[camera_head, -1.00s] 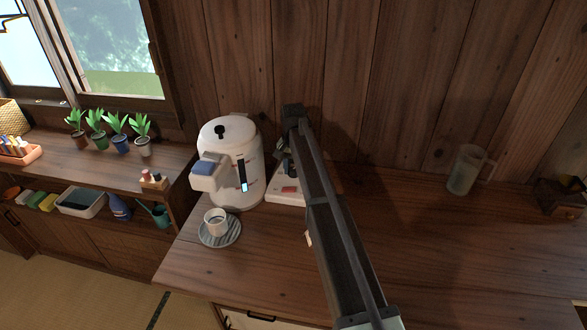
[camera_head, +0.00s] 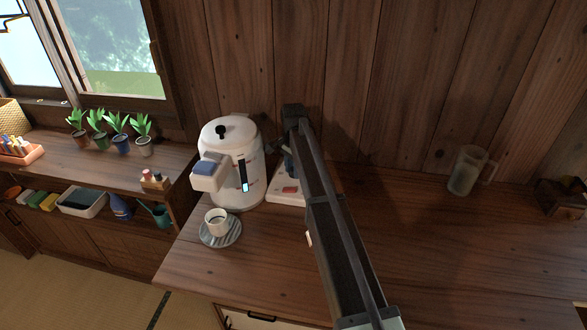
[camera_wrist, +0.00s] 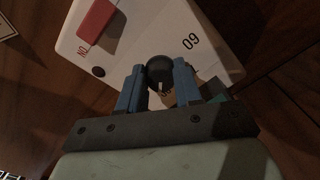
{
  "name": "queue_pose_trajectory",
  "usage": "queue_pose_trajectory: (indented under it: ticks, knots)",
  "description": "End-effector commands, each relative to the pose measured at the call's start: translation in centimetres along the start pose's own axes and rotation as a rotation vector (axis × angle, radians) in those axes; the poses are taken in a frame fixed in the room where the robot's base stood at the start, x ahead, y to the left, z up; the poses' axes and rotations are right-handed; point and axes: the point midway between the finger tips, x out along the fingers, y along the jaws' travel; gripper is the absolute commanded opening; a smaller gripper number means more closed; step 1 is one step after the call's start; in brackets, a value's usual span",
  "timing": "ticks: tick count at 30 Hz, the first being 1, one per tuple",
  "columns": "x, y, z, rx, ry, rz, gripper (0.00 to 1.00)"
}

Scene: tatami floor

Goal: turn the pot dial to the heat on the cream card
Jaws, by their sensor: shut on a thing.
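A white control base (camera_head: 283,190) with a red switch (camera_wrist: 96,20) stands right of the white pot (camera_head: 232,165). In the wrist view the base (camera_wrist: 140,40) carries a dark round dial (camera_wrist: 160,70) with a pale pointer mark toward the bottom of the picture. Upside-down print reads ON near the switch and 60 right of the dial. My gripper (camera_wrist: 159,76) has its blue fingers on both sides of the dial, shut on it. The arm hides the dial in the head view. A pale corner with a dark line (camera_wrist: 6,22) shows at upper left; I cannot tell whether it is the cream card.
A cup (camera_head: 216,221) on a striped saucer (camera_head: 222,239) stands in front of the pot. A clear mug (camera_head: 467,172) is at the right by the wall. Potted plants (camera_head: 121,143) line the left shelf. The counter's right half (camera_head: 455,245) is mostly clear.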

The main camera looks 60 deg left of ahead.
Motion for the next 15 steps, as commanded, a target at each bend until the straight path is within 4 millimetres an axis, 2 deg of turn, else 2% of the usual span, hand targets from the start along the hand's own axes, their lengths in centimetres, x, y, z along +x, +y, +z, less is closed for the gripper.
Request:
queue_pose_trajectory:
  ticks: [9, 10, 15]
  knots:
    - [-0.04, -0.04, -0.01, 0.0, 0.001, -0.001, 0.03]
    - [-0.04, -0.04, -0.01, 0.0, 0.001, -0.001, 0.36]
    - [-0.03, -0.03, -0.02, 0.0, 0.0, -0.001, 0.52]
